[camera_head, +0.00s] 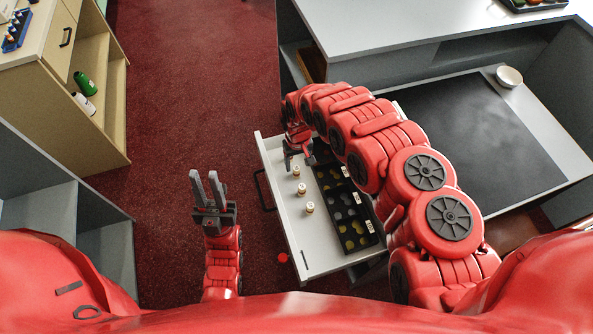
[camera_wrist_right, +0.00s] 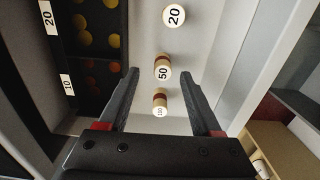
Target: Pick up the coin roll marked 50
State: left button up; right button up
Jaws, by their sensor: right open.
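The coin roll marked 50 (camera_wrist_right: 162,68) stands upright in the white drawer, a pale roll with a brown band. It is the middle of three rolls in a row, and in the head view it is the middle roll (camera_head: 301,189). My right gripper (camera_head: 297,158) is over the far part of the drawer, open and empty. In the right wrist view its fingertips (camera_wrist_right: 161,74) appear on either side of the 50 roll, apart from it. My left gripper (camera_head: 206,174) is open and empty over the floor, left of the drawer.
A roll marked 20 (camera_wrist_right: 173,15) and another roll with a small, unclear number (camera_wrist_right: 160,103) stand on either side of the 50 roll. A black coin tray (camera_head: 366,243) lies alongside in the open drawer (camera_head: 288,228). A counter with a dark mat (camera_head: 480,140) is to the right.

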aim_at(296, 168)
jog(key=f, duration=0.3)
jog(key=shift+s+a+f+p, duration=0.1)
jog(key=shift+a+f+p, duration=0.1)
jog(key=shift+a+p, duration=0.1)
jog(key=shift+d+f, duration=0.1)
jog(key=shift+f, duration=0.55)
grip_shut()
